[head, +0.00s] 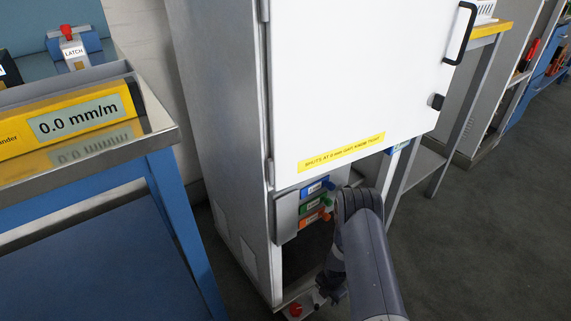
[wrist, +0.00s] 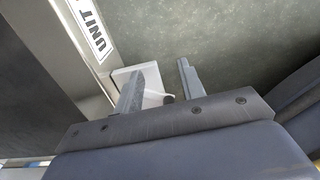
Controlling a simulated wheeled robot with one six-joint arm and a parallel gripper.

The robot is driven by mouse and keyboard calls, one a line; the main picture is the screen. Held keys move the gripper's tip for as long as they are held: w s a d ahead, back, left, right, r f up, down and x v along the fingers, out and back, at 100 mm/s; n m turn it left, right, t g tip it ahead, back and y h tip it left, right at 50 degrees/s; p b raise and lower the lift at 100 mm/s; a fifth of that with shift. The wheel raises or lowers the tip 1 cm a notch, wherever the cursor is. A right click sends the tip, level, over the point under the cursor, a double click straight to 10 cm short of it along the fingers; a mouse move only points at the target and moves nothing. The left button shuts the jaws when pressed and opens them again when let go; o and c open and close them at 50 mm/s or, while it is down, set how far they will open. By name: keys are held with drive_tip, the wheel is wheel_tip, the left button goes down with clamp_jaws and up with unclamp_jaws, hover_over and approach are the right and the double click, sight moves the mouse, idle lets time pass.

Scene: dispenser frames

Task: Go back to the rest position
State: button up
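My gripper (wrist: 161,68) shows in the wrist view with its two grey fingers apart and nothing visible held between them. A small white block-like part (wrist: 152,76) lies behind the left finger; I cannot tell whether they touch. In the head view my arm bends down in front of the lower opening of the white cabinet (head: 225,130). There the gripper end is low, near the cabinet's foot, and mostly hidden by the arm.
The cabinet's white door (head: 350,80) hangs above the arm. Blue, green and orange labelled handles (head: 314,203) sit beside it, and a red knob (head: 296,310) is low down. A blue bench (head: 165,165) with a yellow 0.0 mm/m display (head: 70,122) stands left. Floor (head: 470,250) right is clear.

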wheel_tip(320, 180, up, 10)
drive_tip(key=p, duration=0.3)
drive_tip(key=shift+r+p, duration=0.25)
drive_tip(key=shift+p, duration=0.05)
